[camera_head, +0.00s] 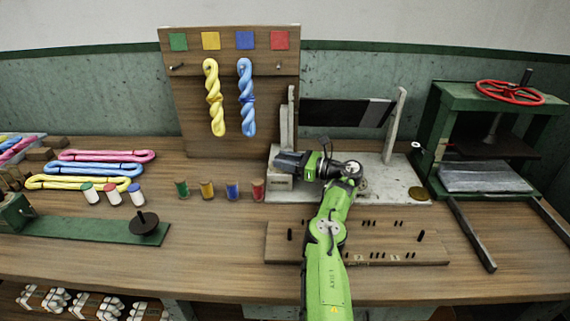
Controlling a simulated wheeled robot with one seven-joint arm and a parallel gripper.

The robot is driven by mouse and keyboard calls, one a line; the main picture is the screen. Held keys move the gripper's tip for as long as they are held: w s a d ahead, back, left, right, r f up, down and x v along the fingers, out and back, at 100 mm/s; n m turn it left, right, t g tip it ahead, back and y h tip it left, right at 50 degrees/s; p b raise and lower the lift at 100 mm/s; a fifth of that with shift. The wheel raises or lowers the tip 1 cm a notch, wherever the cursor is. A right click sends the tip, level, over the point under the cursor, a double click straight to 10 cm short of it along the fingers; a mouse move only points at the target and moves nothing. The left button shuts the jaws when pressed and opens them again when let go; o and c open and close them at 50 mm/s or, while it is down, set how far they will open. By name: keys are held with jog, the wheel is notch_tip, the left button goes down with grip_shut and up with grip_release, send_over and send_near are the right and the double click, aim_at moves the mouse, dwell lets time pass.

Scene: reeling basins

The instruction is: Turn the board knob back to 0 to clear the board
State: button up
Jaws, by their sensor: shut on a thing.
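My gripper (288,162) is at the left end of a pale grey stand (384,183), by the foot of its left post. It is shut on what appears to be the board knob, which the fingers and wrist hide. I cannot read the knob's setting or a 0 mark. The stand carries a dark panel (335,112) with a grey part at its right end, between two upright posts. A pale block (279,184) on the stand shows just below the gripper.
A low wooden pegboard (400,229) lies in front, partly under my green arm. Coloured spools (206,190) stand left of the stand. Yellow and blue skeins (246,100) hang behind. A green press (433,130) with a red wheel (508,93) stands right.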

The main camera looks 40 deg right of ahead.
jog(key=o, duration=1.1)
jog(key=shift+c, duration=0.2)
jog(key=p+v, duration=0.4)
jog(key=v, duration=1.1)
jog(key=shift+s+d, duration=0.2)
jog(key=shift+s, duration=0.1)
jog(key=shift+r, duration=0.1)
